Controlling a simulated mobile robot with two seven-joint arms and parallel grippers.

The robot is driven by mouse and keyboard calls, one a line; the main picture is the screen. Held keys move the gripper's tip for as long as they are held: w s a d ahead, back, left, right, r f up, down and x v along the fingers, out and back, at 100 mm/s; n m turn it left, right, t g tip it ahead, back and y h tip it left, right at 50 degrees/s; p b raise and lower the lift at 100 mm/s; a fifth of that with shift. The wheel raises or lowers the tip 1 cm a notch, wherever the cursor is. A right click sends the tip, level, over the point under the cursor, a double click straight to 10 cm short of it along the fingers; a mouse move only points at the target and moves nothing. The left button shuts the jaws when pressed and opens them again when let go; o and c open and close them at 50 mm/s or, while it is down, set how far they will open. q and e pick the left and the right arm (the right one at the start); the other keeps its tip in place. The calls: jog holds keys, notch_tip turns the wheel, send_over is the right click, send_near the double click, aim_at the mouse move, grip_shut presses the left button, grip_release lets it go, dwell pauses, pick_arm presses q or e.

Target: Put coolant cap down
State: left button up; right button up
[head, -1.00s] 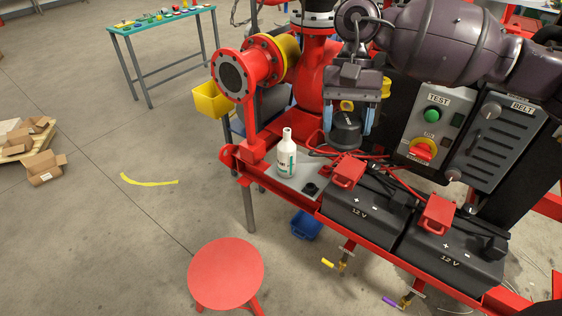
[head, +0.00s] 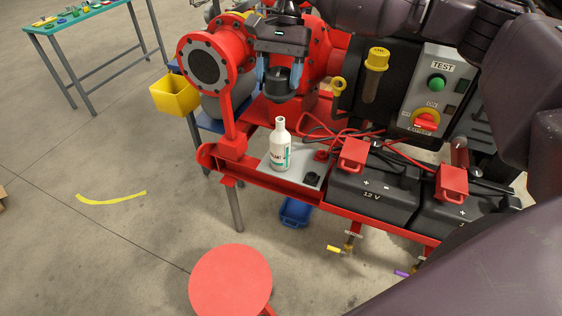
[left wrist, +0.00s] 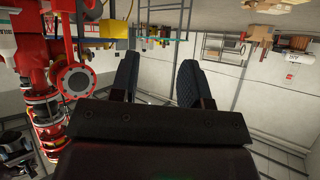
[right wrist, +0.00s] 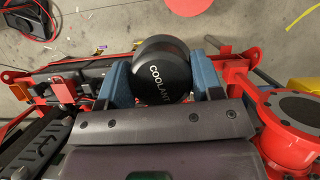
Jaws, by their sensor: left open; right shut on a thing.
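The black coolant cap (head: 277,85) is held between the blue fingers of my right gripper (head: 278,78), in front of the red pump flanges. In the right wrist view the cap (right wrist: 164,70), lettered COOLANT, fills the space between the fingertips (right wrist: 165,82). It hangs above and behind the grey tray (head: 310,172) at the left end of the skid, apart from it. A white coolant bottle (head: 281,148) stands upright on that tray, its top uncapped. My left gripper (left wrist: 158,78) is open and empty in the left wrist view, and is not in the head view.
A small black part (head: 312,179) lies on the tray's front right. Two batteries (head: 372,197) with red terminal covers stand right of the tray. Red cables run behind it. A yellow bin (head: 175,94) hangs left. A red stool (head: 231,281) stands in front.

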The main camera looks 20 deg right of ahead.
jog(key=w+d+f+m+t+y+b, duration=0.2)
jog(key=w+d+f+m+b, duration=0.4)
jog(key=w+f, duration=0.4)
jog(key=m+t+h+b, duration=0.1)
jog(key=m+t+b, duration=0.3)
jog(key=m+b, duration=0.45)
send_over(297, 151)
jog(key=p, duration=0.2)
notch_tip(297, 151, down, 24)
jog(key=m, duration=0.2)
notch_tip(297, 151, down, 7)
jog(key=shift+r+b, duration=0.1)
jog(key=shift+b, duration=0.65)
jog(key=shift+r, duration=0.1)
jog(key=shift+f, duration=0.2)
jog(key=o, duration=0.9)
jog(key=shift+c, duration=0.2)
pick_arm(q)
notch_tip(297, 151, down, 15)
jog(key=g, duration=0.1)
jog(key=shift+s+g, duration=0.4)
pick_arm(e)
jog(key=shift+o, duration=0.8)
pick_arm(q)
jog(key=shift+d, duration=0.1)
